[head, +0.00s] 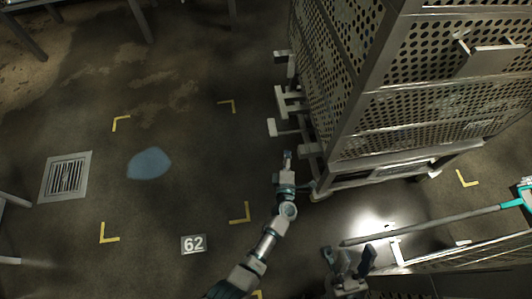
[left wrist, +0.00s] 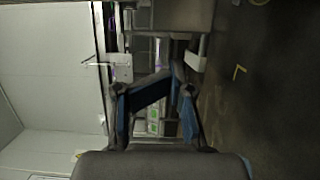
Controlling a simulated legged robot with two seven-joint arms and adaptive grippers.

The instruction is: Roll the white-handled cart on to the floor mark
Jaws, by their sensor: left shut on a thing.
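The cart (head: 335,85) is a tall stack of perforated metal baskets on a low frame, at the upper right of the head view. Pale bars (head: 285,127) stick out from its left side. My left gripper (head: 288,157) is shut at the cart's lower left corner; the exact part held is hard to see. Its blue fingers (left wrist: 172,82) meet in the left wrist view, with the metal frame beyond. Yellow corner brackets (head: 106,236) and a number 62 plate (head: 193,244) mark the floor left of the cart. My right gripper (head: 352,264) is open and empty at the bottom.
A bluish patch (head: 149,163) lies on the floor among the brackets. A drain grate (head: 66,176) is at the left. A long grey bar (head: 425,227) with a teal end and a metal rack stand at the lower right. The floor left of the cart is otherwise clear.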

